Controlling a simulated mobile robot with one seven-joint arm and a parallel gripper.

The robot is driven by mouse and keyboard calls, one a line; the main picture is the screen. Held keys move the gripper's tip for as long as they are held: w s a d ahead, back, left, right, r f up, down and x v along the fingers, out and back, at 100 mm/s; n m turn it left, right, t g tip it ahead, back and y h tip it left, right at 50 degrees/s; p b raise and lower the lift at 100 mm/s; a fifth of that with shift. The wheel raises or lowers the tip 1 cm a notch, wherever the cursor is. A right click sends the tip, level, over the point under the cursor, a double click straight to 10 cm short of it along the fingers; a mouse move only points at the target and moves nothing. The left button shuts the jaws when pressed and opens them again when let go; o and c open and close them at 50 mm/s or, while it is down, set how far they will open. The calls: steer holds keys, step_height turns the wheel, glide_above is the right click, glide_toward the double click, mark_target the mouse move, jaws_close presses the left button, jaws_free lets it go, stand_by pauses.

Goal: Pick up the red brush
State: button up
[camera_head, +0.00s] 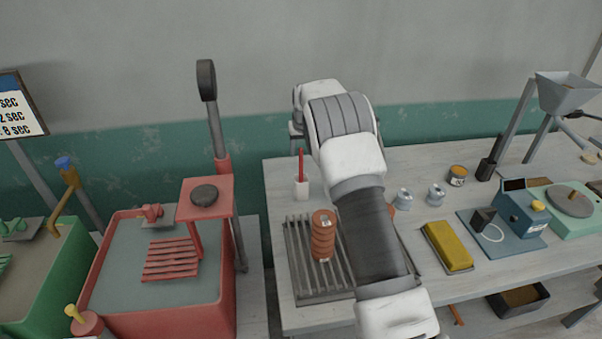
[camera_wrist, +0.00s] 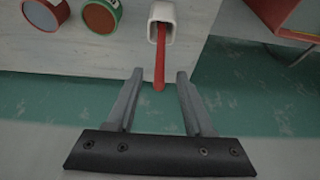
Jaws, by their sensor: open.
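The red brush (camera_head: 301,163) stands upright in a small white cup (camera_head: 301,189) near the back left of the bench. In the wrist view the brush's red handle (camera_wrist: 160,62) sticks out of the white cup (camera_wrist: 163,14) toward my gripper (camera_wrist: 160,74). My gripper is open, with one finger on each side of the handle's end in the picture. I see no contact between fingers and handle. In the head view my arm hides most of my gripper.
A grey slatted rack (camera_head: 300,262) with stacked orange-brown discs (camera_head: 322,236) stands in front of the cup. Two round tins (camera_wrist: 101,15) show in the wrist view. A red basin machine (camera_head: 150,300) stands left, and a yellow block (camera_head: 449,246) lies right.

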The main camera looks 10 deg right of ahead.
mark_target(301, 173)
steer(key=shift+x, duration=1.45)
jaws_close()
